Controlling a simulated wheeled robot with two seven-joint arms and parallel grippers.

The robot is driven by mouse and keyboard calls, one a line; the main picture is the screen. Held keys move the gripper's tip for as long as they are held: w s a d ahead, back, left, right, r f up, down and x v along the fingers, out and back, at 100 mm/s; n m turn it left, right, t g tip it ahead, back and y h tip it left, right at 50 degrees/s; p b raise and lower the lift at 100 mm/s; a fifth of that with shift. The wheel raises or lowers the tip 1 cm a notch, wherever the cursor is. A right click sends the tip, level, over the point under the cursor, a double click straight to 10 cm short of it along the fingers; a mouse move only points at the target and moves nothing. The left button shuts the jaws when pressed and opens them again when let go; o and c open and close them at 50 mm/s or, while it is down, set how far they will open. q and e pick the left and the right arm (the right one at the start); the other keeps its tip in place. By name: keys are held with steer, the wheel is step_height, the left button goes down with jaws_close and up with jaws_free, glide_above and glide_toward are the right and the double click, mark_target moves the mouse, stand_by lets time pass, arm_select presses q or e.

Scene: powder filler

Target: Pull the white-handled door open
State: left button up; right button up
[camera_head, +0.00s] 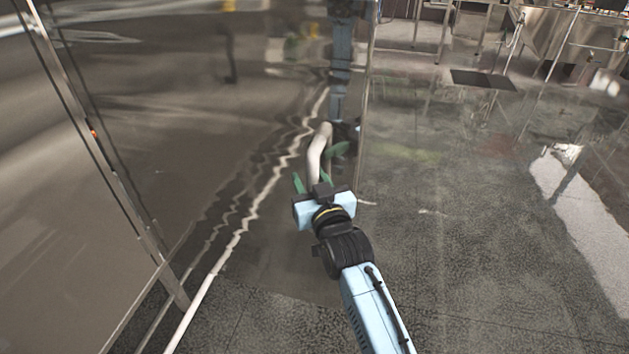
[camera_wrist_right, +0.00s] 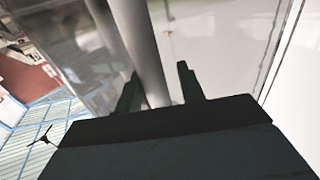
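The door (camera_head: 225,120) is a large shiny steel panel that mirrors the floor and my arm. Its white handle (camera_head: 317,152) is a bent tube near the door's right edge. My right gripper (camera_head: 313,181) is at the lower part of the handle, its green fingers spread. In the right wrist view, the white handle (camera_wrist_right: 135,35) runs down between the two fingers (camera_wrist_right: 159,88), with a gap showing beside the right finger. The handle's lowest part is hidden behind the gripper body. My left gripper is not in view.
A steel frame post (camera_head: 103,155) stands to the left of the door. Open grey tiled floor (camera_head: 470,240) lies to the right. Steel equipment (camera_head: 575,40) and a dark floor mat (camera_head: 483,79) are at the back right.

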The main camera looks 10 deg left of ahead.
steer(key=shift+o, duration=0.6)
steer(key=shift+a, duration=0.15)
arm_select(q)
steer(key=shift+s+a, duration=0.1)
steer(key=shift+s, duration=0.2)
arm_select(e)
steer(key=shift+d+f, duration=0.1)
steer(key=shift+d, duration=0.2)
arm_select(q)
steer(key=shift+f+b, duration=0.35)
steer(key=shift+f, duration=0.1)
arm_select(e)
steer(key=v, duration=1.3)
steer(key=shift+s, duration=0.2)
